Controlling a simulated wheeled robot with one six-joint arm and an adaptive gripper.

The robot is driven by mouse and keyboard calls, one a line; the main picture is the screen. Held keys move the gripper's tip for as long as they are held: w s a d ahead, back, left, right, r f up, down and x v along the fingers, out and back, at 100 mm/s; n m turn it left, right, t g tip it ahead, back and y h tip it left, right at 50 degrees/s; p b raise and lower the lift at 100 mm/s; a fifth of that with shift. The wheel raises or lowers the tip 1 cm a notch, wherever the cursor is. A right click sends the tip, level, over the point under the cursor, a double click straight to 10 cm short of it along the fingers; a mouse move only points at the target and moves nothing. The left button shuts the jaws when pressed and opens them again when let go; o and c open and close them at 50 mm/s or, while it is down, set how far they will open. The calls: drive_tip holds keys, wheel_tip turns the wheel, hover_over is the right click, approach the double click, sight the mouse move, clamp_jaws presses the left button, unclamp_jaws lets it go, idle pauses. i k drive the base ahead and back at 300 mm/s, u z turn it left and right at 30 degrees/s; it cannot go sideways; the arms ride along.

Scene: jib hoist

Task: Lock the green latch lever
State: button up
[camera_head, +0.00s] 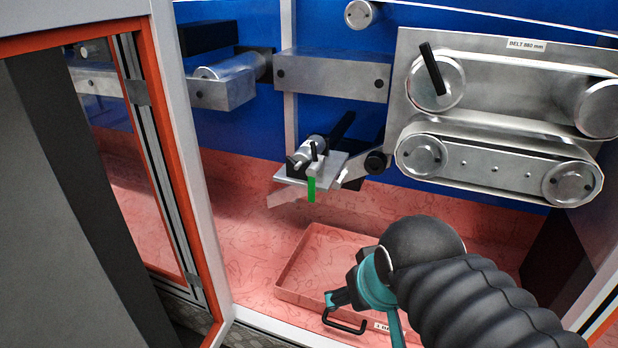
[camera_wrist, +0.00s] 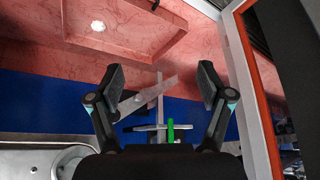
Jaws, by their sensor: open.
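The green latch lever (camera_head: 311,189) hangs down from the front edge of a small metal plate (camera_head: 296,180) on the blue back wall. In the wrist view the lever (camera_wrist: 170,131) is a short green bar low in the picture, between the two fingers and apart from them. My gripper (camera_wrist: 160,82) is open and empty, with its dark fingertips spread wide. In the head view my dark, ribbed arm comes from the lower right. The gripper (camera_head: 340,300) there is partly hidden by the arm, below the lever and slightly right.
A red tray (camera_head: 290,292) with a black handle (camera_head: 344,325) lies below the lever. A belt unit (camera_head: 500,115) with rollers is on the right. An open orange-framed door (camera_head: 180,180) stands on the left. The red floor left of the tray is clear.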

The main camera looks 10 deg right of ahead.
sight(312, 171)
drive_tip(key=z, duration=2.35)
drive_tip(key=k, duration=0.8)
drive_tip(key=u, duration=1.9)
drive_tip(key=i, duration=0.5)
drive_tip(key=z, duration=0.1)
